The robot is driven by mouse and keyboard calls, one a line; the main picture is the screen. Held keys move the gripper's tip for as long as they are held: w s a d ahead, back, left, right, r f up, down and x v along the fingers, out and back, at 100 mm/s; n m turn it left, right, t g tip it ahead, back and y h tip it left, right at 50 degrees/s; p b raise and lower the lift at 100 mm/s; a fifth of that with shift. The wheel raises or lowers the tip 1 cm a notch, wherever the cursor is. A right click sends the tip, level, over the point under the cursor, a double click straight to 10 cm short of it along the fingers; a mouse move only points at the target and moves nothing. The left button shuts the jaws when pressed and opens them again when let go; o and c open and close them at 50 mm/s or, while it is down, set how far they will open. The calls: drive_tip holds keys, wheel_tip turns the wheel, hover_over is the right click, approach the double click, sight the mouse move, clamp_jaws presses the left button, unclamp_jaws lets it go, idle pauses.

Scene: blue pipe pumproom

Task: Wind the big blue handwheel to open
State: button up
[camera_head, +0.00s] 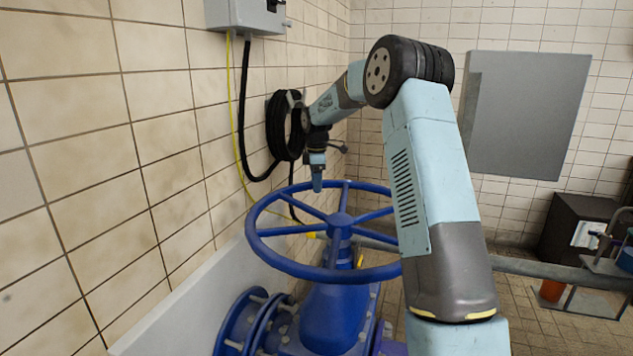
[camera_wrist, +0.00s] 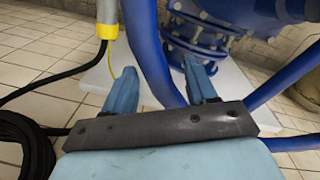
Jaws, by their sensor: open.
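The big blue handwheel (camera_head: 285,268) lies roughly level on top of a blue valve (camera_head: 335,315) in the lower middle of the head view. My gripper (camera_head: 317,188) points down at the far left side of its rim. In the wrist view, the two light-blue fingers of my gripper (camera_wrist: 160,85) are apart and empty. A curved blue bar of the handwheel (camera_wrist: 148,50) passes through the gap between them. I cannot tell whether either finger touches it. Another blue bar runs at the right of the wrist view.
A tiled wall (camera_head: 160,130) stands close on the left, with a grey box (camera_head: 245,15), a yellow cable and a coiled black hose (camera_head: 280,125). A grey panel (camera_head: 525,115) is on the back wall. A dark cabinet (camera_head: 572,232) and an orange bucket (camera_head: 551,290) stand at right.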

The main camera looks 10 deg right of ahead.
clamp_jaws()
idle(0.6)
